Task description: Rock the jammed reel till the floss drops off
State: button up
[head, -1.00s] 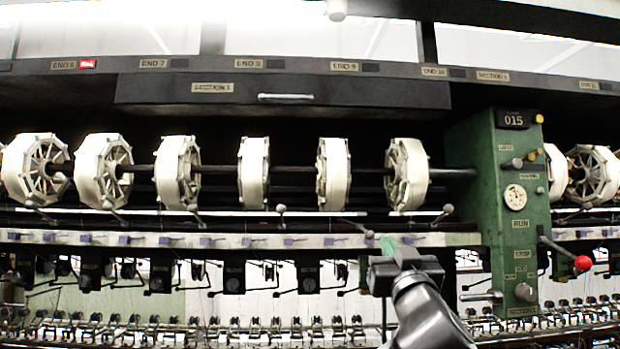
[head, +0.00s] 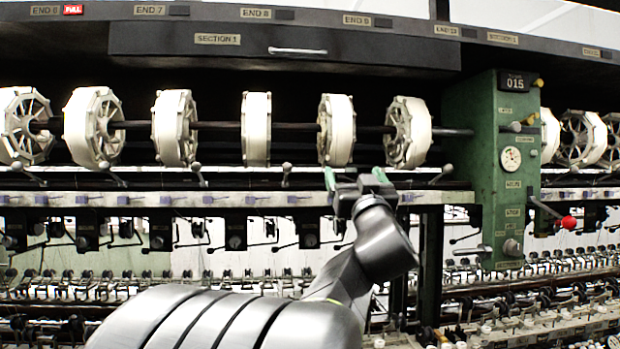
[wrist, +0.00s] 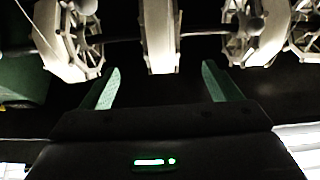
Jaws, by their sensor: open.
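Several white reels ride on one dark horizontal shaft across the head view. No picture shows clearly which reel is jammed, and I cannot make out loose floss. My gripper (head: 357,177) is open and empty, its two green fingers pointing up just below the reel right of centre (head: 337,130). In the wrist view the fingers (wrist: 158,88) stand apart, and a white reel (wrist: 158,38) shows beyond the gap between them, not touched. A neighbouring reel (head: 408,133) with open spokes stands to the right in the head view.
A green gear column (head: 490,165) with dials and a red-knobbed lever (head: 568,222) stands to the right. A pale rail (head: 110,198) with ball-topped levers (head: 286,170) runs below the reels. A red tag (head: 73,10) is lit beside END 6 on the dark overhead board.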

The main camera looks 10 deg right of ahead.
aim_at(342, 149)
jog(key=p+x, duration=0.5)
jog(key=x, duration=0.6)
jog(key=shift+a+r, duration=0.1)
jog(key=shift+r, duration=0.1)
jog(key=shift+p+x, duration=0.65)
jog(key=shift+x, duration=0.35)
jog(key=c, duration=1.1)
